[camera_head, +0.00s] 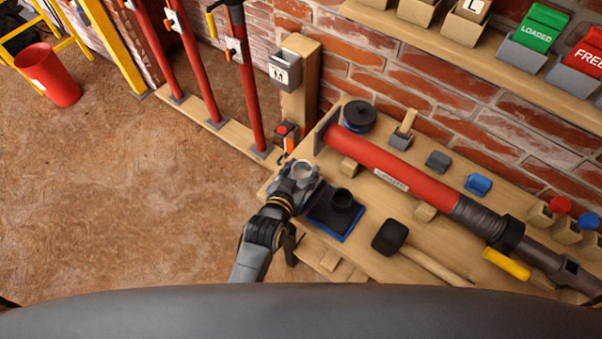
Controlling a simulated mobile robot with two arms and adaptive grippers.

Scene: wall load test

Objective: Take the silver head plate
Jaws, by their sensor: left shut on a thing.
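My left gripper (294,184) is over the left end of the wooden bench, its arm coming up from below. It is shut on a small silver piece with a round, ring-like top (303,170), which looks like the silver head plate. The gripper hides part of this piece, and I cannot tell whether it touches the bench. My right gripper is not in view.
A red prop (375,165) lies along the bench (455,250). Nearby are a black round piece (359,114), a blue-edged dark mat (330,219) with a black cup-like piece, and a mallet (391,236).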

